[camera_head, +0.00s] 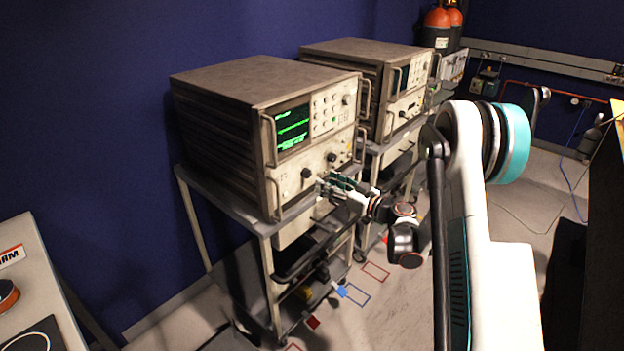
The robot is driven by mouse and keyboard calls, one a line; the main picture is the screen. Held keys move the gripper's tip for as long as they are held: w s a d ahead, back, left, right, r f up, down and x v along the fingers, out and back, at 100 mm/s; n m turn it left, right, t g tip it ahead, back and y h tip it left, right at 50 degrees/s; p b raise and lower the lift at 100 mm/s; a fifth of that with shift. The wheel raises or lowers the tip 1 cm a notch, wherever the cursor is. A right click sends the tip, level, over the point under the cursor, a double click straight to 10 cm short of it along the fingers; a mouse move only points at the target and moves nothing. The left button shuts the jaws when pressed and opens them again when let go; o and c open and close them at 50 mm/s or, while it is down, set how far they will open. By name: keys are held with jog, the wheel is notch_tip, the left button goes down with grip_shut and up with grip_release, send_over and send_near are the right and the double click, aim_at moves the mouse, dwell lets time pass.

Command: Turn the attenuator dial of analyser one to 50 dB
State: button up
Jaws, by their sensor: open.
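Two rack analysers stand on carts against the blue wall. The nearer analyser (240,115) has a lit green screen (292,127) and several knobs on its cream front panel. Labels and dial markings are too small to read, so I cannot tell which one is analyser one. My gripper (322,187) is open in front of the nearer panel's lower part, just below and right of the dark dial. Contact cannot be told.
Metal handles (269,158) stick out at the panel's edges. The nearer cart (222,208) has lower shelves holding small items. Orange gas cylinders (437,20) stand at the back. A grey console (38,283) is at the lower left. The floor right of the carts has open room.

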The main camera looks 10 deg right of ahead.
aim_at(309, 174)
jog(key=b+x, duration=0.1)
jog(key=x, duration=0.6)
jog(key=shift+w+a+b, duration=0.1)
jog(key=shift+w+b, duration=0.05)
jog(key=shift+b, duration=0.25)
jog(key=c, duration=1.1)
